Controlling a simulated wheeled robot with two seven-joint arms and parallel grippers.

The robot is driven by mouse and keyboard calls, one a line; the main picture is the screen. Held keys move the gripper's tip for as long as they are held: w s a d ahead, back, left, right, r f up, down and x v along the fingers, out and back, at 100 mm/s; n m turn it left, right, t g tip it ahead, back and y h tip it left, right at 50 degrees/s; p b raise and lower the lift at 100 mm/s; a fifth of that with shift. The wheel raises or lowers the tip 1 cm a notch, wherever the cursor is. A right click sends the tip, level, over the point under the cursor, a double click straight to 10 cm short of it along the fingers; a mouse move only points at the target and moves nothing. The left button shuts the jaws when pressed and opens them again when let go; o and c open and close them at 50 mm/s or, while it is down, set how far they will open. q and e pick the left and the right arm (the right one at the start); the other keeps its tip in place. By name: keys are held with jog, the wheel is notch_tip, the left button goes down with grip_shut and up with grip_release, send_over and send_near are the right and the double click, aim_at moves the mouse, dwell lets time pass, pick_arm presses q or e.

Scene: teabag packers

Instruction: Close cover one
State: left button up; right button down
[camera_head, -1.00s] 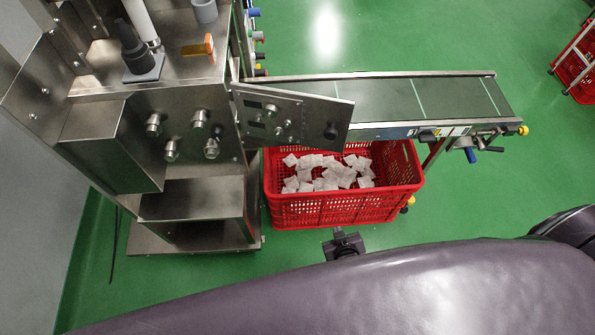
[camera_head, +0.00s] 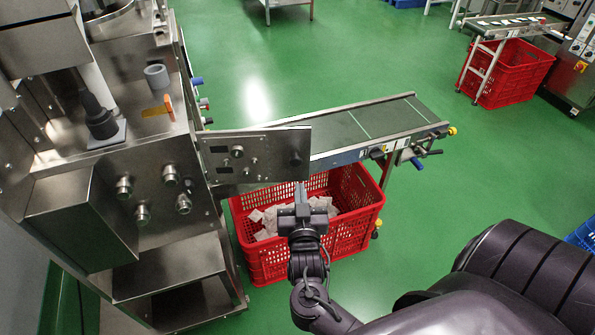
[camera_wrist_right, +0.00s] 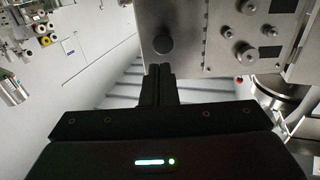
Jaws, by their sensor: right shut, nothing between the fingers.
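Cover one looks to be the flat steel panel (camera_head: 262,155) with knobs, hinged on the machine's right side. It stands swung open, out over the near end of the conveyor. In the right wrist view the panel (camera_wrist_right: 205,25) fills the upper middle, with a black round knob (camera_wrist_right: 163,45) near its left corner. My right gripper (camera_head: 301,192) is shut and empty, just below the panel's free end in the head view. In the wrist view its fingertips (camera_wrist_right: 160,72) point up just below the knob, and I cannot tell whether they touch the panel. My left gripper is not in view.
The steel machine (camera_head: 85,205) stands at the left. A conveyor (camera_head: 375,124) runs right behind the panel. A red crate (camera_head: 283,262) of white teabags sits under it, behind my right gripper. Another red crate (camera_head: 515,75) stands far right. Green floor is free between.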

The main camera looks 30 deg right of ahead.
aim_at(298, 163)
jog(key=x, duration=0.7)
jog(key=shift+w+p, duration=0.1)
jog(key=shift+p, duration=0.25)
